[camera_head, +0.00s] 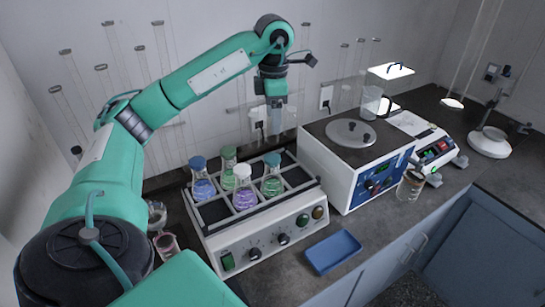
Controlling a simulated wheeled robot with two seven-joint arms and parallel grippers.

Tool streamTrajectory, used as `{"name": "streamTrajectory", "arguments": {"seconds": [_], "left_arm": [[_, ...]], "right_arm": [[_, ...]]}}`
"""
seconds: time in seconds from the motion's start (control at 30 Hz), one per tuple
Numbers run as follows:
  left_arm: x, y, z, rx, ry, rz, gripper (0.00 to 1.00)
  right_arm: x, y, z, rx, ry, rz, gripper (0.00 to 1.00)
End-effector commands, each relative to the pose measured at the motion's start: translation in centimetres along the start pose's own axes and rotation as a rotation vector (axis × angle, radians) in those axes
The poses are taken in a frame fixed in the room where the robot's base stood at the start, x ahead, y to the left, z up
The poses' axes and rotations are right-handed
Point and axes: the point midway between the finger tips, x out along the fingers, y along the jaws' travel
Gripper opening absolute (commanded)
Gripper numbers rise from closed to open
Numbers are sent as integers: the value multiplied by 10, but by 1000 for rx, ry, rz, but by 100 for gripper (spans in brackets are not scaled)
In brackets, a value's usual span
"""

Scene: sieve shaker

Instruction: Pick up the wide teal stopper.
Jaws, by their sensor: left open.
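Several stoppered conical flasks stand in the rack of a white-fronted shaker (250,235). A teal-blue stopper (272,159) tops the right flask (271,185), which holds green liquid. I cannot tell for sure which stopper is the wide teal one. My left gripper (277,126) points down, open, above the back right of the rack, apart from the stoppers. Its fingers are small and partly blend into the wall. My right gripper is out of view.
A blue-panelled white bath (343,178) with a round lid (350,132) stands right of the shaker. A blue tray (333,251) lies in front. A stoppered bottle (410,185) stands near the counter edge. Small glassware (166,244) stands left of the shaker, beside my arm.

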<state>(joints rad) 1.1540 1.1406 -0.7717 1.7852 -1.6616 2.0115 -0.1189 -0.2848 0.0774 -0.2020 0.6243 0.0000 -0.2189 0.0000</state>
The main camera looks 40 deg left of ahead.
Motion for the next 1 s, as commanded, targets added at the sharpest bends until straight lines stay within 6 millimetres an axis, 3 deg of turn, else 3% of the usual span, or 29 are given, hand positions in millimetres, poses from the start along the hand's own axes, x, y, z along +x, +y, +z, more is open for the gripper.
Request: {"name": "streamTrajectory", "arguments": {"seconds": [0.1,0.2,0.4,0.6,1.0], "left_arm": [[18,-1,0,1,2,-4,67],[34,-1,-1,0,5,-4,67],[62,-1,0,0,2,-3,67],[73,-2,0,0,1,-3,67],[119,-7,0,0,0,-3,67]], "right_arm": [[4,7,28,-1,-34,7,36],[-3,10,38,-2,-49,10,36],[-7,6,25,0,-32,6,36],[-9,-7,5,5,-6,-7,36],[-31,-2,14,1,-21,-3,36]]}}
